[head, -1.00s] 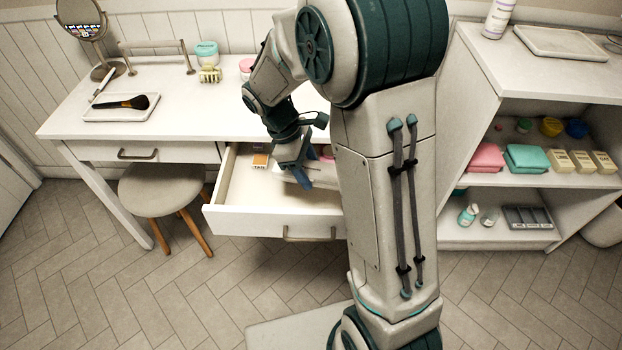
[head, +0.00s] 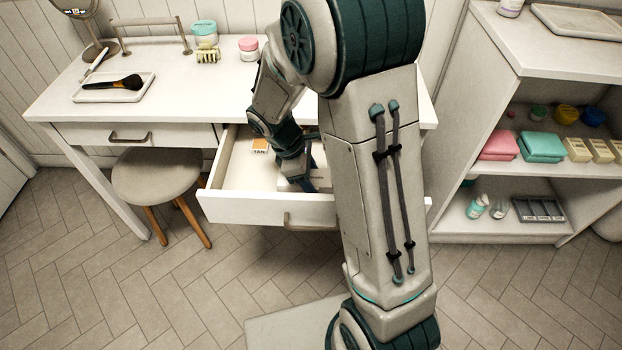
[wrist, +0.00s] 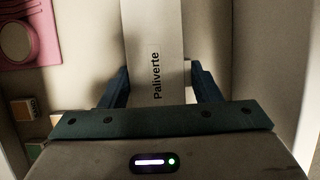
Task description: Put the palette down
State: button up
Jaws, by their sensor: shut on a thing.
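The palette (wrist: 155,40) is a long, pale, flat-sided piece marked "Paliverte" in the wrist view. It lies between the two dark blue fingers of my gripper (wrist: 160,78), which is shut on it. In the head view the pale palette (head: 289,185) shows inside the open drawer (head: 255,207), near its front wall. My gripper (head: 308,180) reaches down into the drawer there, and my arm hides part of it. I cannot tell whether the palette's underside touches the drawer floor.
A pink item (wrist: 35,35) and small coloured blocks (wrist: 22,109) lie left of the palette in the wrist view. Drawer walls stand close around my gripper. The drawer's left part looks clear.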

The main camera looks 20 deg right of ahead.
jog(key=shift+f, duration=0.15)
jog(key=shift+f, duration=0.1)
jog(key=o, duration=1.2)
jog(key=shift+c, duration=0.2)
jog(key=p+v, duration=0.3)
jog(key=v, duration=0.9)
jog(key=s+d+r+m+t+y, duration=0.1)
jog(key=s+d+r+m+y, duration=0.1)
jog(key=s+m, duration=0.5)
jog(key=s+d+r+m+t+y, duration=0.2)
jog(key=s+d+r+m, duration=0.1)
jog(key=s+m, duration=0.4)
jog(key=shift+s+d+r+m, duration=0.3)
jog(key=shift+s+d, duration=0.1)
jog(key=shift+s, duration=0.1)
